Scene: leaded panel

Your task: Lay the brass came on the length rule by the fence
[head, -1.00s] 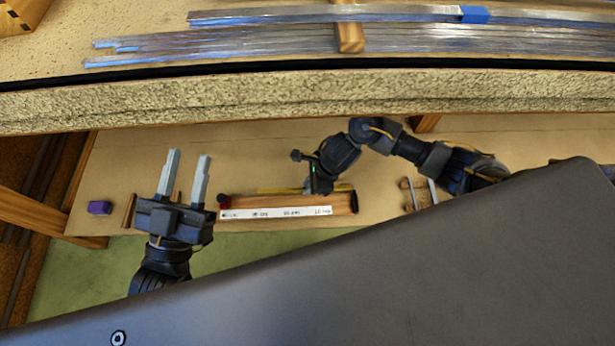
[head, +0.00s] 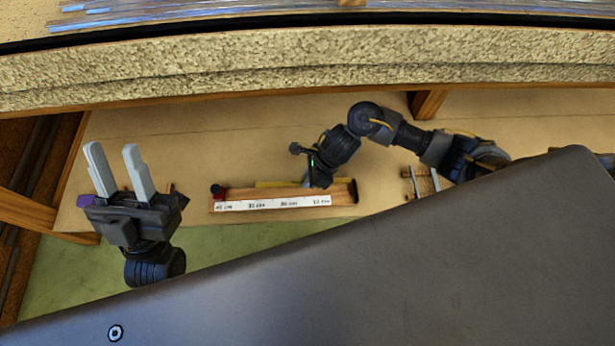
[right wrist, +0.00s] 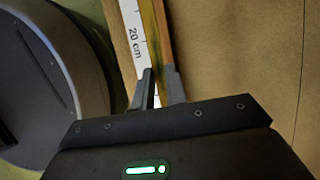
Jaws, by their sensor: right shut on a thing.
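The length rule (head: 275,202) is a white scale with dark marks on a long wooden piece, lying on the lower bench; it also shows in the right wrist view (right wrist: 134,25). The brass came (head: 272,184) is a thin yellow strip along the rule's far side; in the right wrist view (right wrist: 160,30) it runs close beside the white scale. My right gripper (head: 316,184) is shut on the came near the rule's right part. Whether the came touches the rule is unclear. My left gripper (head: 113,146) is open and empty, left of the rule.
A red and black end piece (head: 217,191) stands at the rule's left end, a dark one (head: 353,190) at its right. A small rack (head: 420,183) is further right. A purple block (head: 85,201) is partly behind my left gripper. A thick shelf edge (head: 300,65) crosses above.

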